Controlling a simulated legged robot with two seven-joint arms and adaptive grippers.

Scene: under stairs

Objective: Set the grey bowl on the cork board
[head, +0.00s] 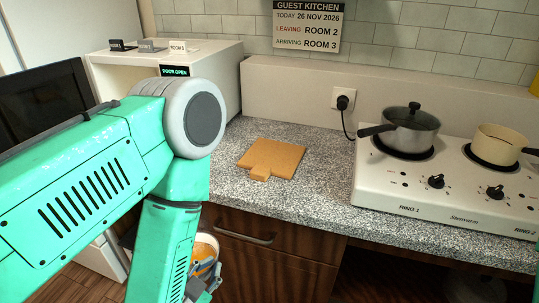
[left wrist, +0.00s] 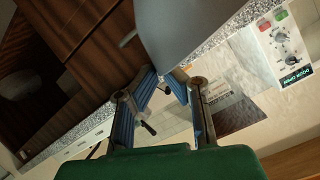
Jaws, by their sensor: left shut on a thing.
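The cork board (head: 273,156) lies bare on the speckled counter in the head view, its short handle toward the front edge. My left gripper (head: 202,287) is low in front of the counter, partly hidden by my own arm. It is shut on the grey bowl (head: 213,240), which holds something orange and is below the counter top, left of the drawer handle. In the left wrist view the bowl's smooth grey side (left wrist: 190,25) fills the top middle, at the tips of my left gripper (left wrist: 168,77). My right gripper is not in view.
A white hob (head: 400,190) with a lidded steel pot (head: 411,130) and a cream pan (head: 497,146) stands right of the board. A white cabinet marked door open (head: 215,75) stands at the back left. The counter around the board is clear; its front edge (head: 290,205) lies above the bowl.

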